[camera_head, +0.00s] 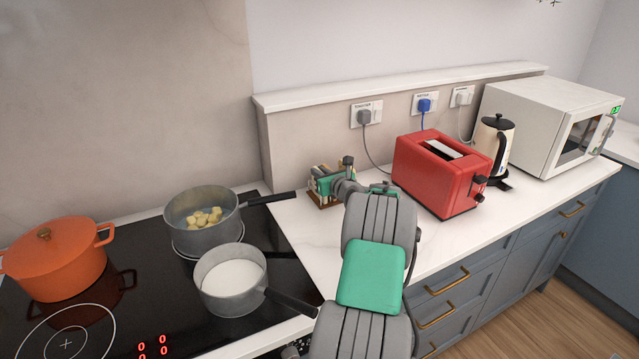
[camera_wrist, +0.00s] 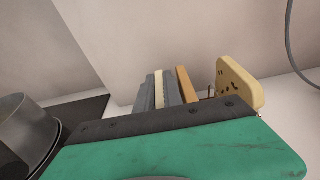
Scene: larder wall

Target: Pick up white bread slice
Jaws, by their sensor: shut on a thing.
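In the wrist view a pale, cream slice (camera_wrist: 159,88), seen edge-on, sits between the two grey fingers of my gripper (camera_wrist: 162,98). It looks like the white bread slice, and the fingers are shut on it. A brown slice (camera_wrist: 186,85) stands upright just right of the fingers. A tan, dark-flecked slice (camera_wrist: 240,84) stands further right. In the head view my gripper (camera_head: 324,180) is at a small wooden rack (camera_head: 325,202) on the counter. My arm and gripper hide part of the rack, and I cannot tell whether the held slice still touches it.
A red toaster (camera_head: 432,180) stands right of my arm, with a kettle (camera_head: 497,140) and a white microwave (camera_head: 530,115) beyond. Left are a potato pan (camera_head: 205,240), a milk pan (camera_head: 228,300) and an orange pot (camera_head: 55,262) on the hob. A wall ledge (camera_head: 400,85) runs behind.

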